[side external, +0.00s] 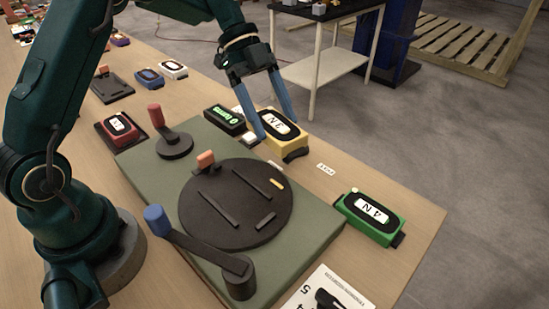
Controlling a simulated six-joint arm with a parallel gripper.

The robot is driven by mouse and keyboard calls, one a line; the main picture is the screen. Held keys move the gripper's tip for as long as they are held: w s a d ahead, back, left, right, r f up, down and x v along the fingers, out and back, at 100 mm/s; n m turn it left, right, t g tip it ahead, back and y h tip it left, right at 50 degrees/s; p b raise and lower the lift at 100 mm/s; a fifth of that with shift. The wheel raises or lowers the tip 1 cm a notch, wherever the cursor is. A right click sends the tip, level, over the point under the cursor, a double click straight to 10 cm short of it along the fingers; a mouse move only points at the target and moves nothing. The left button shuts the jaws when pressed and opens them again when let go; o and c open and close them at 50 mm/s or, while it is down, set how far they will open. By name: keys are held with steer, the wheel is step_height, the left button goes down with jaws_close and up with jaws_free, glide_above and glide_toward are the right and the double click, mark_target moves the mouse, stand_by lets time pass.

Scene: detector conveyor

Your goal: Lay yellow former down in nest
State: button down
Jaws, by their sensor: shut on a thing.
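The yellow former (270,146) is a block with a black oval top and a white label, right of the green board. My gripper (277,129) reaches down from above, and its two blue fingers are shut on the yellow former. The former looks about level. A dark nest (295,155) shows under its right front corner. I cannot tell whether the former rests in the nest or hangs just above it, as the block hides most of the nest.
The green board (310,240) carries a black disc (235,205), a blue-knobbed lever (205,250) and a red-knobbed post (157,115). A green block (370,222) stands right. A black box (223,119) with a lit display is left of the former. An empty dark tray (111,88) lies farther back.

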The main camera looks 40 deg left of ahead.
steer(key=s+a+r+n, duration=0.1)
steer(key=s+a+r, duration=0.25)
steer(key=s, duration=0.35)
steer(key=s+a+r, duration=0.2)
steer(key=s+a, duration=0.3)
steer(key=s, duration=0.2)
steer(key=n+t, duration=0.1)
glide_toward(245, 204)
steer(key=shift+s+d+r, duration=0.1)
steer(key=shift+d+r, duration=0.1)
steer(key=shift+d, duration=0.35)
steer(key=shift+d+r, duration=0.2)
steer(key=shift+d, duration=0.4)
steer(key=shift+d+f, duration=0.3)
steer(key=shift+d, duration=0.05)
steer(key=shift+f, duration=1.9)
steer(key=shift+f, duration=0.1)
jaws_free()
